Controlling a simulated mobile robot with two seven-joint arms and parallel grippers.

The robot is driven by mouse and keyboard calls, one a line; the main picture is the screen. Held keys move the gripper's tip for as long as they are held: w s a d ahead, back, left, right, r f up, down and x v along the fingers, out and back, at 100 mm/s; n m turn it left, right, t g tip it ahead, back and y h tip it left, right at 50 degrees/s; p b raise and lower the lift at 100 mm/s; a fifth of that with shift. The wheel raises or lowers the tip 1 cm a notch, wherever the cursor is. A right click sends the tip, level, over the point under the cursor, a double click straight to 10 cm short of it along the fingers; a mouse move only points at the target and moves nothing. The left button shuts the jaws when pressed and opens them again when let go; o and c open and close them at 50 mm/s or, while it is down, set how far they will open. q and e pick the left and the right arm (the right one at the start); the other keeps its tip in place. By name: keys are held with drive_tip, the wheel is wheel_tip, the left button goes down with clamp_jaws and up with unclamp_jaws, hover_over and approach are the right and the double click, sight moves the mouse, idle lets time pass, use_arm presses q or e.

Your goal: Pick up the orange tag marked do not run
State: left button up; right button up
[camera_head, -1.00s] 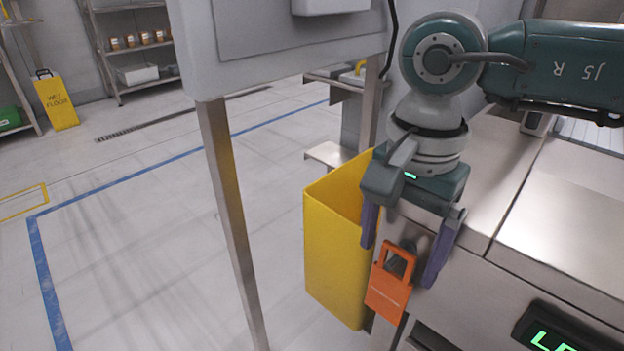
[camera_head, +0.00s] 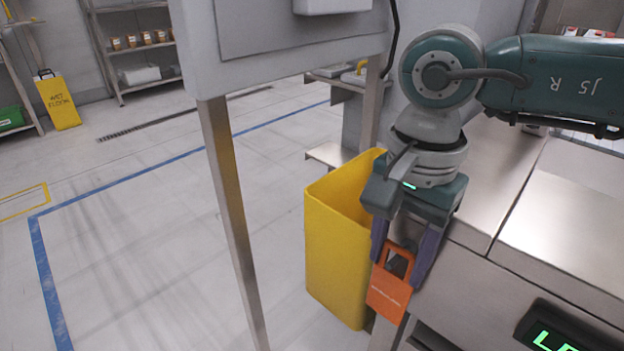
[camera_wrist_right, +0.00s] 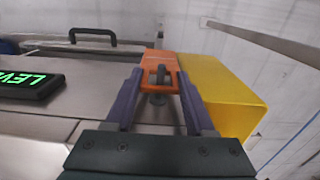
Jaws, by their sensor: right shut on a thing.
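The orange tag (camera_head: 388,293) hangs at the front of the steel machine, beside the yellow bin. It has a loop handle at its top and a pale line of print too small to read. My right gripper (camera_head: 396,258) points down with its purple fingers on either side of the tag's upper part, shut on it. My left gripper is not in view.
The open yellow bin (camera_head: 333,255) stands close left of the tag. The steel machine (camera_head: 570,225) with a green-lit display (camera_head: 555,335) is to the right. A grey panel on a steel post (camera_head: 232,215) stands left. A yellow wet floor sign (camera_head: 58,103) is far off.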

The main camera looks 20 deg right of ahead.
clamp_jaws()
drive_tip(key=shift+r, duration=0.15)
